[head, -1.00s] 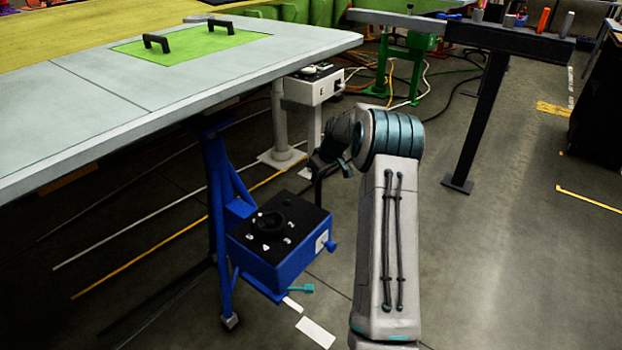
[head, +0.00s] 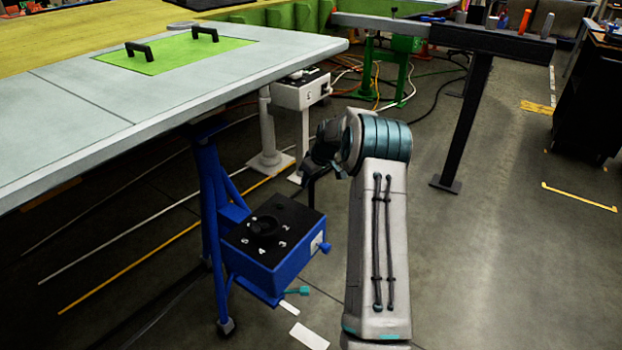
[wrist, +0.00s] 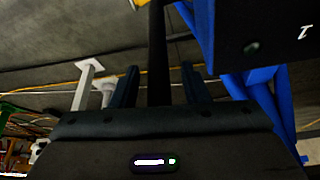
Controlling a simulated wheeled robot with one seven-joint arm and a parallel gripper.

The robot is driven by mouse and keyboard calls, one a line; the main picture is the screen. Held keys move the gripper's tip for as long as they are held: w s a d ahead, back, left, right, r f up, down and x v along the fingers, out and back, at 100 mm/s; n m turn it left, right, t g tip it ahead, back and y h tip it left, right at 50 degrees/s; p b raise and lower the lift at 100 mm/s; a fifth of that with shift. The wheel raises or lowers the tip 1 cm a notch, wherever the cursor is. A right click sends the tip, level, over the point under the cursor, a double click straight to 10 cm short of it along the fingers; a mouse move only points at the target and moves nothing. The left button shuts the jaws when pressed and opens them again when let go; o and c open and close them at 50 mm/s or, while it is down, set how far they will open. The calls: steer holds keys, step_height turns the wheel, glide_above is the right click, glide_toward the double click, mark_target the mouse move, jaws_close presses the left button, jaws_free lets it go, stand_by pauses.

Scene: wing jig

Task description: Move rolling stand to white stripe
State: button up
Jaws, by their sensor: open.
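The rolling stand is a blue frame with a caster at its foot and a blue box (head: 270,262) with a black numbered top and dial. It stands beside the grey table's edge. White stripe pieces (head: 309,337) lie on the floor just below and in front of it, partly hidden at the stand. My gripper (head: 312,172) is at the far right corner of the box. In the wrist view, its two dark fingers (wrist: 160,87) are open, with a black upright bar (wrist: 158,45) between them. Contact cannot be told. The stand's blue legs (wrist: 262,90) show at right.
The grey table (head: 90,110) with a green handled panel overhangs at left. A white pedestal box (head: 300,92) stands behind my gripper. A black post (head: 466,120) holds a tool rail at back right.

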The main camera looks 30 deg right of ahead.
steer(key=p+v, duration=0.2)
steer(key=v, duration=1.1)
steer(key=shift+s+r, duration=0.2)
steer(key=shift+r, duration=0.2)
steer(key=s+a+r+m+g+h+p, duration=0.1)
steer(key=s+a+r+p, duration=0.95)
steer(key=a+r, duration=0.6)
steer(key=s+a+r+m+p, duration=0.1)
steer(key=s+a+r+p, duration=0.1)
steer(key=s, duration=0.6)
steer(key=s+a+r+m+p, duration=0.1)
steer(key=s+a+r+p, duration=0.2)
steer(key=s, duration=0.6)
steer(key=s+a+r+p, duration=0.3)
steer(key=s+p, duration=0.1)
steer(key=s, duration=0.4)
steer(key=shift+s+a+r+m, duration=0.2)
steer(key=shift+m, duration=0.2)
